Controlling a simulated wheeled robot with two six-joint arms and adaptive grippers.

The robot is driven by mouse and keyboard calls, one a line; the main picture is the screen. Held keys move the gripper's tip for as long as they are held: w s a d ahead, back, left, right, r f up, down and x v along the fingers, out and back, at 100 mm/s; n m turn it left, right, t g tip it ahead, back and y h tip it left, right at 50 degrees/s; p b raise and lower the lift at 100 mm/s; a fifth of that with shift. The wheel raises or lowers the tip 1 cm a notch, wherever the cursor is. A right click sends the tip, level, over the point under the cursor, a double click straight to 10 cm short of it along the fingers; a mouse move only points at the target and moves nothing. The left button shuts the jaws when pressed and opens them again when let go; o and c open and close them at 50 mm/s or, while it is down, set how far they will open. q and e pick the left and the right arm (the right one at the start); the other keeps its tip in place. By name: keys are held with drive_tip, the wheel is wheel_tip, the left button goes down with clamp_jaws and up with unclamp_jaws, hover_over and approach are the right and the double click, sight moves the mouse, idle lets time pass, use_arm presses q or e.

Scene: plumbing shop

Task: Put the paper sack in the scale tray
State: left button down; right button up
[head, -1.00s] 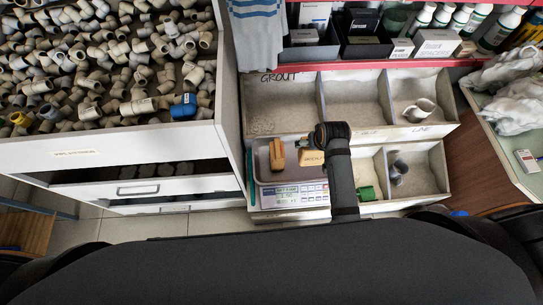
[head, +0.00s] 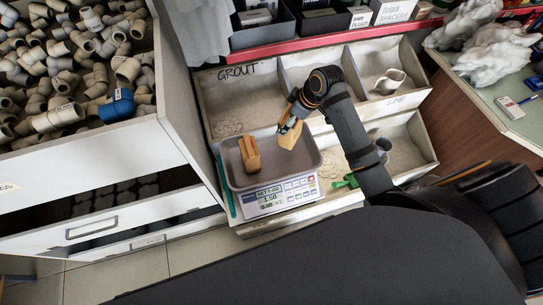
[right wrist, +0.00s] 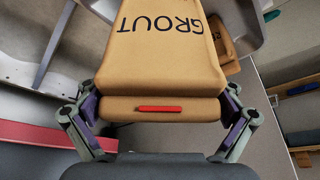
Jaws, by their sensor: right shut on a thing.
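A tan paper sack marked GROUT (right wrist: 165,50) is held between the fingers of my right gripper (right wrist: 158,112), with a red strip on its near end. In the head view the held sack (head: 289,134) is small and tilted, over the back right part of the scale tray (head: 285,168). I cannot tell whether it touches the tray. A second tan sack (head: 250,154) stands in the tray's left half; part of it shows in the right wrist view (right wrist: 222,40). The scale's display (head: 268,201) is lit. My left gripper is not in view.
Open bins lie behind the tray, one marked GROUT (head: 237,105), and a bin with a scoop (head: 388,82) is at the right. A green scoop (head: 345,181) lies right of the scale. A cabinet heaped with pipe fittings (head: 70,70) stands at the left.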

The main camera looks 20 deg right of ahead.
sight(300, 125)
wheel_tip(300, 125, down, 10)
drive_tip(key=shift+r+b, duration=0.15)
drive_tip(key=shift+b, duration=0.45)
drive_tip(key=o, duration=1.5)
drive_tip(key=shift+s, duration=0.1)
drive_tip(key=shift+c, duration=0.2)
drive_tip(key=p+v, duration=0.2)
drive_tip(key=v, duration=1)
